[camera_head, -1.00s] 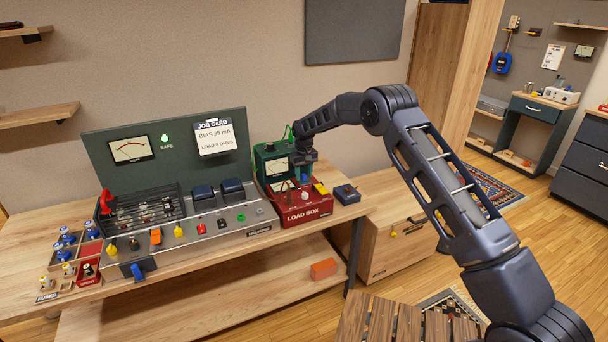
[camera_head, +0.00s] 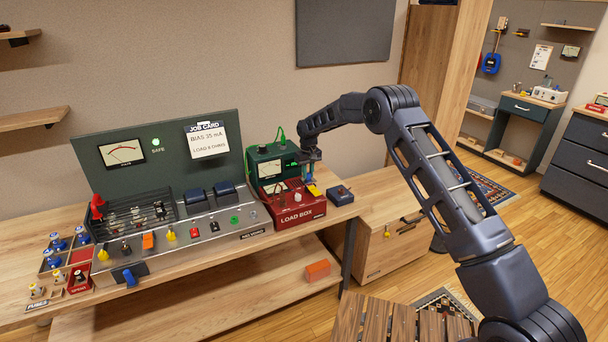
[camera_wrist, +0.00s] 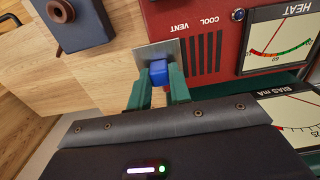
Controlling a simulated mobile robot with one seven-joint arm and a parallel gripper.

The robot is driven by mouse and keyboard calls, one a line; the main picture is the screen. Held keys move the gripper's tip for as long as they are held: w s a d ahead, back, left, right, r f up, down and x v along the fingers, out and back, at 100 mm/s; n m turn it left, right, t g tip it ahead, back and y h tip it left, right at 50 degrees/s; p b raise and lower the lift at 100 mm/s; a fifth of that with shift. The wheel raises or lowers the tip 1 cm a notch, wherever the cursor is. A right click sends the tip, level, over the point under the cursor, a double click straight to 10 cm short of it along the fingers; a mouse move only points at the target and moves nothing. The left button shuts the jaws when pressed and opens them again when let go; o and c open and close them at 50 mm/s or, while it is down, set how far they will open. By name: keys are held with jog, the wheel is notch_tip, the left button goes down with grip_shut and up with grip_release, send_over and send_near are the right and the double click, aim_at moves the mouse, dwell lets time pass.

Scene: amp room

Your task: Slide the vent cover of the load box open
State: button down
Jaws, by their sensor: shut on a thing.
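The red load box (camera_head: 288,217) stands at the right end of the bench. Its vent cover, a thin grey metal plate (camera_wrist: 148,52) with a blue knob (camera_wrist: 157,70), shows in the wrist view. My gripper (camera_wrist: 158,90) has its two green fingers on either side of the blue knob and is shut on it. The dark vent slots (camera_wrist: 206,54) beside the "COOL VENT" lettering show to the right of the plate, several of them uncovered. In the head view my gripper (camera_head: 308,178) is at the box's right part, and the plate is hard to make out.
A dark blue box with a knob (camera_head: 340,195) stands close to the right of the load box, near the bench end. Gauges (camera_wrist: 279,42) lie on the other side of the vent. The amplifier chassis (camera_head: 200,235) fills the bench to the left.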

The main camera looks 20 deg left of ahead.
aim_at(309, 173)
jog(key=shift+w+d, duration=0.2)
jog(key=shift+d, duration=0.05)
jog(key=c, duration=1.3)
grip_release()
jog(key=shift+a+r, duration=0.1)
notch_tip(309, 173, up, 11)
jog(key=shift+f, duration=0.2)
